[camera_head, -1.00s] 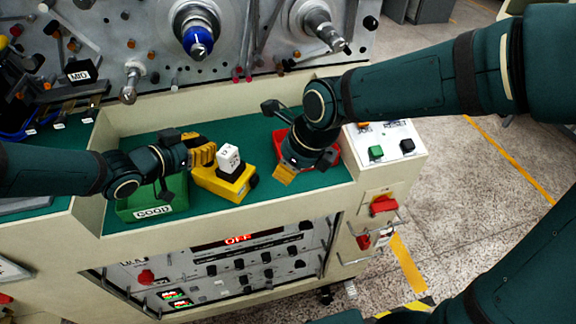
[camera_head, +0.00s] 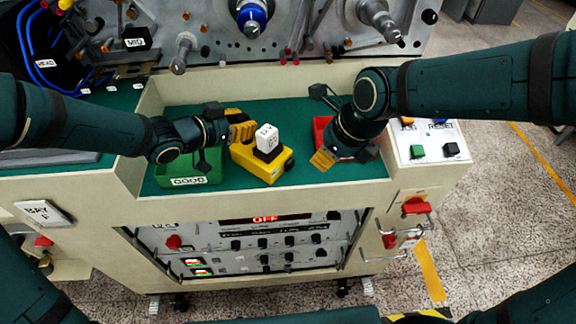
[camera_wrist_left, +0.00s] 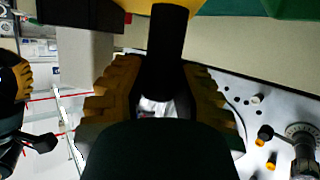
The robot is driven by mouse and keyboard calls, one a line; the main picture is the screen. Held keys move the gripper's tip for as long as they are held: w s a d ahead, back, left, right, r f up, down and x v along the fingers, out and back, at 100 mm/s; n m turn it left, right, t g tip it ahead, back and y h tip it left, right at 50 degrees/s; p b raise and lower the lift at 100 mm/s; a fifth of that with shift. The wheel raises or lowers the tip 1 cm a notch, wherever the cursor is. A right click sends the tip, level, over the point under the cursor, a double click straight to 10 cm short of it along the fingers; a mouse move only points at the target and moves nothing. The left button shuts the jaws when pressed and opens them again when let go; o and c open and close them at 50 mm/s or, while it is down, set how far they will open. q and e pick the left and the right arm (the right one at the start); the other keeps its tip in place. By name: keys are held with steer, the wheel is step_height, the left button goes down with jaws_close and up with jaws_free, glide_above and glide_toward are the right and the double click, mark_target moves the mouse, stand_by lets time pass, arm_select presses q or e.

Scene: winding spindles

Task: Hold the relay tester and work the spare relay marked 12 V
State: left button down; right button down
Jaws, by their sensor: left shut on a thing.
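The yellow relay tester (camera_head: 272,172) stands at the middle of the green-floored tray. A white relay block (camera_head: 267,133) with small dark marking sits on its black socket; I cannot read the marking for sure. My left gripper (camera_head: 243,128) reaches in from the left and is shut on the tester at its far left end. In the left wrist view its ridged yellow fingers flank a black post (camera_wrist_left: 168,55) below a yellow part. My right gripper (camera_head: 322,160) points down at the front of a red bin, right of the tester and apart from it; its finger gap is unclear.
A green bin (camera_head: 190,181) labelled GOOD stands left of the tester. The red bin (camera_head: 320,122) is partly hidden by my right arm. A button panel (camera_head: 432,150) is at the right. Spindles (camera_head: 252,14) stick out behind. A raised cream wall (camera_head: 230,88) borders the tray.

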arm_select(q)
steer(key=c, duration=0.7)
jaws_free()
steer(key=shift+c, duration=0.2)
step_height(320, 180, up, 10)
steer(key=p, duration=0.7)
steer(key=shift+w, duration=0.1)
